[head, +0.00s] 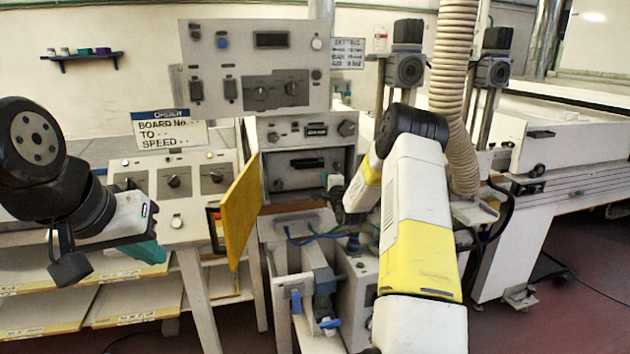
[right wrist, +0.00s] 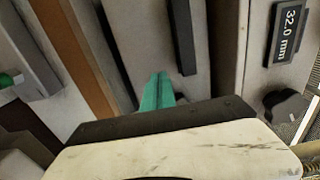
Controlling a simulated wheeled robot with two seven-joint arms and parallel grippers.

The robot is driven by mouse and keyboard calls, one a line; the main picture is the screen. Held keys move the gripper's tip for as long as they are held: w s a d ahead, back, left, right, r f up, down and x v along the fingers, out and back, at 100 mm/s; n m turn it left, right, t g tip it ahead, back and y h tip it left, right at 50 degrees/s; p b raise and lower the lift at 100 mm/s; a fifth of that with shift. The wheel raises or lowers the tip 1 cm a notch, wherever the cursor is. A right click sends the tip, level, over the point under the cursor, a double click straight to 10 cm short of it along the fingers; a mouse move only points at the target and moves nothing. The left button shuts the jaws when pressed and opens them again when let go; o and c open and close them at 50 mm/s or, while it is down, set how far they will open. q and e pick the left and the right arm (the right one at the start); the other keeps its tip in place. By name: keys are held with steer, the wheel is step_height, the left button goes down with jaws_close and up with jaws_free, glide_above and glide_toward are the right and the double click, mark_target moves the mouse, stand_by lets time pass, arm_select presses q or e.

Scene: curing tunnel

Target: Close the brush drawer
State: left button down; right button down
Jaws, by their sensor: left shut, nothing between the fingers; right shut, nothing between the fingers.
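The likely brush drawer is a grey front with a black bar handle (head: 307,163) in the cabinet below the control panels. In the right wrist view a grey front (right wrist: 139,45) with a long dark handle (right wrist: 181,38) lies just beyond my fingers. My right gripper (right wrist: 158,90) is shut and empty, its green fingertips together close to this front; whether they touch it I cannot tell. How far the drawer stands out is unclear. My left gripper (head: 150,252) is shut and empty, off to the left.
A yellow door panel (head: 238,213) stands swung out left of the cabinet. A ribbed hose (head: 455,90) hangs at right. A small clamp-like fixture (head: 318,285) stands below.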

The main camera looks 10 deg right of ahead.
steer(key=s, duration=1.1)
steer(key=s+a+r+n+g, duration=0.6)
steer(key=s+r+n, duration=0.3)
steer(key=s+r, duration=0.25)
steer(key=s+a+r+n+g, duration=0.1)
steer(key=s+a+n+g, duration=0.1)
steer(key=s, duration=0.8)
steer(key=s+a+r+n+g+y, duration=0.1)
steer(key=s+n, duration=0.3)
steer(key=s, duration=0.6)
steer(key=s+a+n+g, duration=0.2)
steer(key=s+a+n, duration=0.1)
steer(key=s, duration=0.7)
steer(key=shift+r+g+y, duration=0.3)
steer(key=shift+r+g, duration=0.1)
